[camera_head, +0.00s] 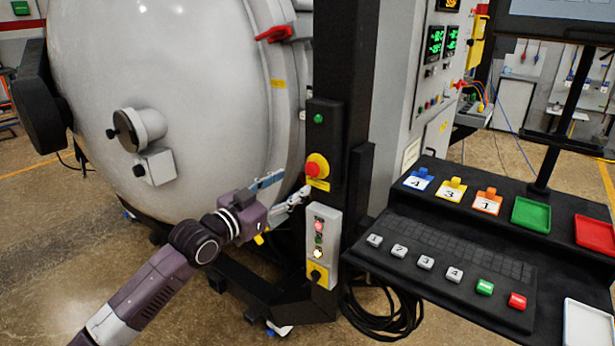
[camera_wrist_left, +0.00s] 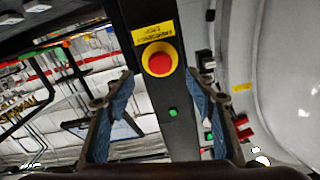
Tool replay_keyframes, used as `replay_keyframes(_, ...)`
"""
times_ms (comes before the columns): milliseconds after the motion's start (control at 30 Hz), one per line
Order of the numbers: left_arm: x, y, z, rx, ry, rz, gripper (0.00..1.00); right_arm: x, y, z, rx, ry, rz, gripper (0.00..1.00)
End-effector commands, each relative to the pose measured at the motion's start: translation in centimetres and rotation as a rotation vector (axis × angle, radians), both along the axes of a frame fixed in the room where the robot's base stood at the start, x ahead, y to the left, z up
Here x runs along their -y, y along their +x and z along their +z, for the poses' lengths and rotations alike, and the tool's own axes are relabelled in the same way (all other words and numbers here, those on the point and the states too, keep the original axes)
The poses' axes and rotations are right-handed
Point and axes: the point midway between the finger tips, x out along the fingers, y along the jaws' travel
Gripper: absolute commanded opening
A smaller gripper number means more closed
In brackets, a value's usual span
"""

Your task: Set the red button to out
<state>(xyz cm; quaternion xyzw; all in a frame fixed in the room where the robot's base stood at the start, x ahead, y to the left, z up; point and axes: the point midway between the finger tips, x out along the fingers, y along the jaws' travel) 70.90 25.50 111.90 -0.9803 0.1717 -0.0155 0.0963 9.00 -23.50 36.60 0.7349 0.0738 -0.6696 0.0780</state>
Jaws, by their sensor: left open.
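The red button (camera_head: 317,165) is a round mushroom head on a yellow ring, mounted on the black post (camera_head: 343,60). It also shows in the left wrist view (camera_wrist_left: 159,63), with a yellow emergency stop label beside it. Whether it is pressed in or out I cannot tell. My left gripper (camera_head: 288,189) is just left of and slightly below the button, with its fingers apart and empty. In the left wrist view the two blue fingertips (camera_wrist_left: 160,82) point toward the button, which lies between and beyond them. No contact shows. My right gripper is not in view.
A green button (camera_head: 318,118) sits above the red one. Below it is a grey box (camera_head: 321,240) with small lights and a yellow-backed switch. The large furnace vessel (camera_head: 190,70) is to the left. A black console (camera_head: 440,250) with keys and trays juts out at right.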

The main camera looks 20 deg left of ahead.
Motion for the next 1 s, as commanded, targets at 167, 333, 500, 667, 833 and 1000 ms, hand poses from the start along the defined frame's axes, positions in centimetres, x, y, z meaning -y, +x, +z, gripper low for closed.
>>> replay_keyframes(167, 0.7, 1.6, 0.6, 0.006, -0.003, -0.003, 0.50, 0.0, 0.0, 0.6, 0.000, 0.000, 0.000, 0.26)
replay_keyframes(333, 1.6, 4.2, 0.6, 0.005, -0.003, -0.002, 0.50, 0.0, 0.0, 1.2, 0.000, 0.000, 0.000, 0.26)
replay_keyframes(500, 2.3, 6.2, 0.4, 0.003, -0.002, -0.002, 0.50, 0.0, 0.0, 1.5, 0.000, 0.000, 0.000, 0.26)
replay_keyframes(667, 2.7, 7.1, 0.4, 0.005, -0.001, -0.002, 0.50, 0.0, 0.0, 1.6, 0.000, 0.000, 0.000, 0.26)
replay_keyframes(833, 2.7, 7.2, 0.3, 0.004, 0.000, -0.002, 0.50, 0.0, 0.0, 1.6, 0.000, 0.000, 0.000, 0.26)
replay_keyframes(1000, 2.7, 7.2, 0.3, 0.004, 0.000, -0.002, 0.45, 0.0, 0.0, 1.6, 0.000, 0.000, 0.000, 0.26)
